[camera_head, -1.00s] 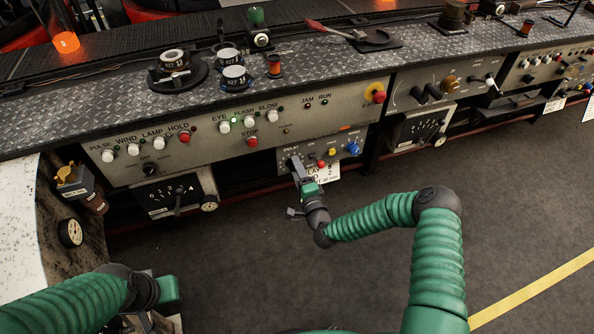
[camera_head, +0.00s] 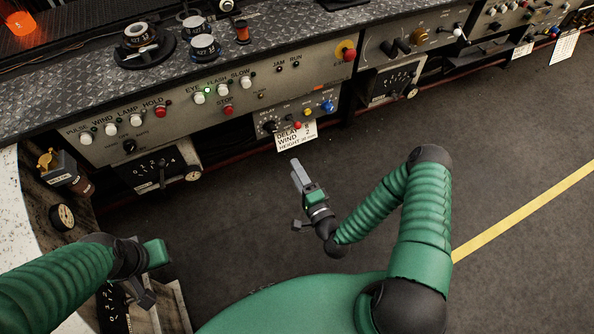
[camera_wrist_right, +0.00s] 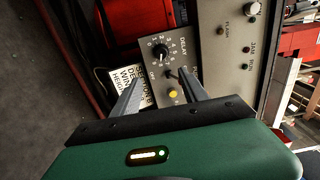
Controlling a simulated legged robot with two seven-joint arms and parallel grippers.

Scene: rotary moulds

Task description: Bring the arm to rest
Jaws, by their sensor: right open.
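My right gripper (camera_head: 297,172) is over the floor in the head view, in front of and apart from the small delay panel (camera_head: 283,116). In the right wrist view its two fingers (camera_wrist_right: 158,92) are spread with nothing between them. Beyond them that view shows the panel's black delay knob (camera_wrist_right: 160,52) and a yellow button (camera_wrist_right: 173,94). My left gripper (camera_head: 143,292) is at the lower left of the head view, pointing down beside the pale cabinet. Its fingers are too dark and small to read.
The long console (camera_head: 215,110) carries buttons, knobs and an emergency stop (camera_head: 348,54). A white label card (camera_head: 297,136) hangs under the delay panel. A dial box (camera_head: 160,168) hangs below the console at left. Open dark floor (camera_head: 500,160) with a yellow line (camera_head: 525,210) lies at right.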

